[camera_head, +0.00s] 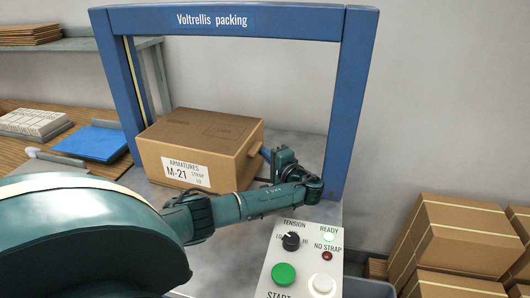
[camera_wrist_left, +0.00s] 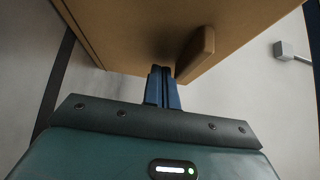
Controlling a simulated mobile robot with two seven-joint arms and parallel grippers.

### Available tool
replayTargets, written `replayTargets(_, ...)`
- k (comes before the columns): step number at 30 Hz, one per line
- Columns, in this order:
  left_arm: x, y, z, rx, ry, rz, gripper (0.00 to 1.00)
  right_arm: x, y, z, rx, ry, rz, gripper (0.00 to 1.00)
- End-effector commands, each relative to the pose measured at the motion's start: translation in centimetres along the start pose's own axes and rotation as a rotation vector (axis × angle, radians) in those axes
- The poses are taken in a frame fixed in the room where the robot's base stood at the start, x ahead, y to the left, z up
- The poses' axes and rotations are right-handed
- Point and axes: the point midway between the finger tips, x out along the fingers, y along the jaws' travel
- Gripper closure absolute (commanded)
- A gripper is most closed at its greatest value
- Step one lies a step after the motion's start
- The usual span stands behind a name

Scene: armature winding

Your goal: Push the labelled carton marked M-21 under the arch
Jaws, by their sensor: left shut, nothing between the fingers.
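The brown carton (camera_head: 222,133), labelled "ARMATURES M-21 STRAP LO", sits upright on the grey bench top between the posts of the blue arch (camera_head: 355,75), marked "Voltrellis packing". The head view does not show clearly how far it is under the beam. My left gripper (camera_head: 266,155) is shut and empty, its tips at the carton's right side. In the left wrist view its blue fingers (camera_wrist_left: 163,88) are together, close under the carton (camera_wrist_left: 150,35) and beside a brown protruding block (camera_wrist_left: 198,55); contact is unclear. My right gripper is out of view.
A control panel (camera_head: 300,262) with a TENSION knob (camera_head: 291,241), a green START button (camera_head: 284,274) and a lit READY lamp (camera_head: 329,237) stands at the front. Stacked cartons (camera_head: 455,240) are at right. A blue folder (camera_head: 92,143) lies at left.

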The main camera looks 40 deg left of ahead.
Motion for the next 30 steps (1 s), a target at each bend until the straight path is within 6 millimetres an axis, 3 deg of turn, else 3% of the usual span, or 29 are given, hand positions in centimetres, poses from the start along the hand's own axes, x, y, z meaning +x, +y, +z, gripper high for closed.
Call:
replayTargets(8,-5.5,-0.3,0.0,0.001,0.003,0.005,1.0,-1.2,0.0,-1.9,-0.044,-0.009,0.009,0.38)
replayTargets(16,-10.8,-0.1,0.0,0.001,0.001,0.004,1.0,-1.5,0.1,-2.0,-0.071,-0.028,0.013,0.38)
replayTargets(22,-12.5,0.0,0.0,0.001,0.0,0.001,1.0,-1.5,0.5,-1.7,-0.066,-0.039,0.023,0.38)
replayTargets(30,-12.6,-0.2,-0.1,0.012,0.011,0.0,1.0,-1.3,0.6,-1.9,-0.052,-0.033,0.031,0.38)
